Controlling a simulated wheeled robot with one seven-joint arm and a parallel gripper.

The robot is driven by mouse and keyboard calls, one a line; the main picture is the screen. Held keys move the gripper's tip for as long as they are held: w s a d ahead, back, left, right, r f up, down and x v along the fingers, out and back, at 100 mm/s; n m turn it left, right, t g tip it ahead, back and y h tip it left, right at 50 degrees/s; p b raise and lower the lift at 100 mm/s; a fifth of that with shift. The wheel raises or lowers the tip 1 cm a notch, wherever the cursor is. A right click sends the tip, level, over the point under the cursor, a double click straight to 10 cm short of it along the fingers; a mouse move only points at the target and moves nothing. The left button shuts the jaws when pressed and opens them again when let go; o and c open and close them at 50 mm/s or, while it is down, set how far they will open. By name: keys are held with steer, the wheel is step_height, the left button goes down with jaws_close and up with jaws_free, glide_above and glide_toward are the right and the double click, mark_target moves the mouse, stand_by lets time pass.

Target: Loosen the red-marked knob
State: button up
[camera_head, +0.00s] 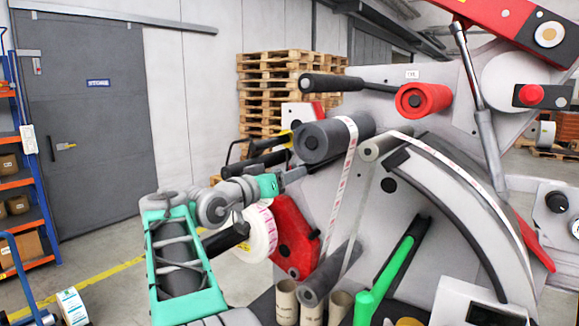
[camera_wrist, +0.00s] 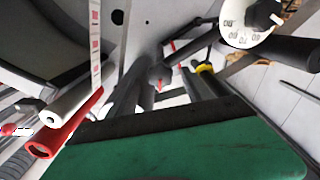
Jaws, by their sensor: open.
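I cannot tell for certain which part is the red-marked knob. In the wrist view, dark rods and fittings with thin red marks (camera_wrist: 173,46) show at the middle. In the head view, a red round roller or knob (camera_head: 423,99) sits on the grey side plate, and a small red knob (camera_head: 531,95) is at the upper right. My gripper (camera_head: 293,175) is at the left of the machine, in front of the plate, below the thick grey roller. It is open, with nothing seen in it. A green and black finger (camera_wrist: 170,140) fills the bottom of the wrist view.
A white label roll (camera_head: 257,235) and a red bracket (camera_head: 295,238) are close below my gripper. Dark horizontal bars (camera_head: 262,158) stick out just above it.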

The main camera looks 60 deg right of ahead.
steer(key=shift+s+d, duration=0.15)
steer(key=shift+d, duration=0.65)
steer(key=shift+c, duration=0.3)
